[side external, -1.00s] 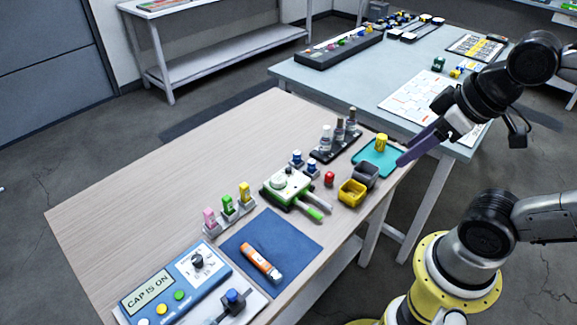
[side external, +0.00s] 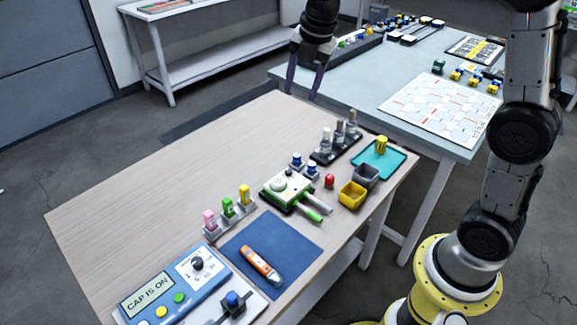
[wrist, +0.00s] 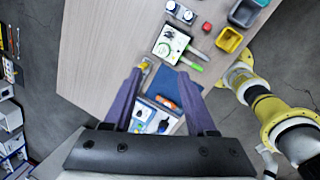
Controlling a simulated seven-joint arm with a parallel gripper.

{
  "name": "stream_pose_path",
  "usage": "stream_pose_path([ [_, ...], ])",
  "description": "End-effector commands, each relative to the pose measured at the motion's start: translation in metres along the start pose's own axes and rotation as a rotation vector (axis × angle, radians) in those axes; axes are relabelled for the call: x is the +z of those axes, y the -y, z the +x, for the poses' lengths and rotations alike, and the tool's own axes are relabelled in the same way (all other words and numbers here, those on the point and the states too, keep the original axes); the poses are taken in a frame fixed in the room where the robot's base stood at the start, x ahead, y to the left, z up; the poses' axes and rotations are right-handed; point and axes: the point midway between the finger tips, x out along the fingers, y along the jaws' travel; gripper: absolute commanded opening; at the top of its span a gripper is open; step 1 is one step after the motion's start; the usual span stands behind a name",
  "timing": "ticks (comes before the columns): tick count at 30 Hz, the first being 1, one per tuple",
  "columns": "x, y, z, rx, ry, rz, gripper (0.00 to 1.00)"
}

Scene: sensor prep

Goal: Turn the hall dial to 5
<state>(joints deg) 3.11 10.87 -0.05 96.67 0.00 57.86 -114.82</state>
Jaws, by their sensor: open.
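A blue control box (side external: 192,299) stands at the table's near left end. A black dial knob (side external: 197,264) sits on a white scale plate beside the display. The scale numbers and pointer are too small to read. My gripper (side external: 301,92) is open and empty, fingers pointing down, high up near the table's far edge and well away from the box. In the wrist view my gripper (wrist: 161,74) shows its two fingers spread, with the blue box (wrist: 147,104) partly seen between them.
An orange-and-white tool (side external: 260,265) lies on a blue mat (side external: 290,238). Coloured bottles, a green-and-white device (side external: 287,189), a yellow bin (side external: 352,195) and a teal tray (side external: 385,163) stand along the table. The table's far left is bare.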

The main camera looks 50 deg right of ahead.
Motion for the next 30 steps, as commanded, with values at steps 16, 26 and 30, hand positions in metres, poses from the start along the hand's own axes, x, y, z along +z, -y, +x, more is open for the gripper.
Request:
stream_pose_path([
  [16, 0.023, -0.011, 0.159, -0.23, -0.113, -0.051, 0.57],
  [26, 0.018, 0.002, 0.204, -0.234, -0.116, -0.049, 0.57],
  [30, 0.015, 0.008, 0.231, -0.234, -0.115, -0.049, 0.57],
])
